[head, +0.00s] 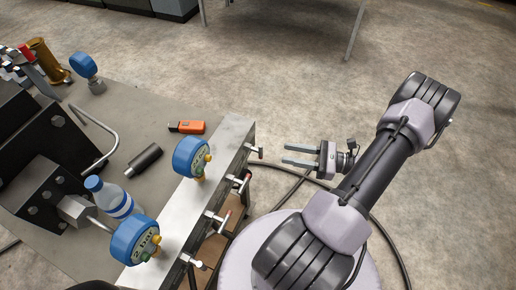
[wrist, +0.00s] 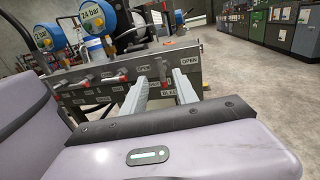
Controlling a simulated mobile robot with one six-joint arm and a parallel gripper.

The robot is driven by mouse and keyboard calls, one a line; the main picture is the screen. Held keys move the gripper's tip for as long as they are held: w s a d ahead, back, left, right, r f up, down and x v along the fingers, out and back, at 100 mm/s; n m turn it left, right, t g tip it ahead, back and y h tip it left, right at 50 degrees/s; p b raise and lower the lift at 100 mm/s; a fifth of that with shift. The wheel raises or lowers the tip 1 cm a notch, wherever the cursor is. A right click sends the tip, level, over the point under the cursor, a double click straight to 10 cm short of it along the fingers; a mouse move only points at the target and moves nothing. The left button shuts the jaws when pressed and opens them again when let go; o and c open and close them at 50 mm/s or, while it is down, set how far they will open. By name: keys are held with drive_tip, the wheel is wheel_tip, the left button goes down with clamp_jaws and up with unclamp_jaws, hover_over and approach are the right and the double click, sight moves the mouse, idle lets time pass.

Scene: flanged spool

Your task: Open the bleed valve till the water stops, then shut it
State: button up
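A silver manifold block (head: 205,190) runs along the table's edge with several small valves on its outer face. In the wrist view the panel (wrist: 75,92) carries red-handled levers (wrist: 113,80) and labels. A label reading BLEED (wrist: 169,93) shows between my fingers, partly hidden by the right one. The bleed valve itself is hard to make out behind the fingers. My gripper (head: 285,154) is open and empty, to the right of the block and apart from it. Its two fingers point at the panel in the wrist view (wrist: 152,70). I see no water flow.
Two blue gauges (head: 190,158) (head: 136,239) stand on the block. A bottle (head: 113,198), a dark cylinder (head: 145,158) and an orange device (head: 187,127) are on the table. A dark hose (head: 284,170) lies on the floor. The floor beyond my gripper is clear.

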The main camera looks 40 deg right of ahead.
sight(261, 151)
drive_tip(key=b+x, duration=0.1)
drive_tip(key=x, duration=0.8)
drive_tip(key=shift+w+a, duration=0.25)
drive_tip(key=shift+w, duration=0.05)
clamp_jaws()
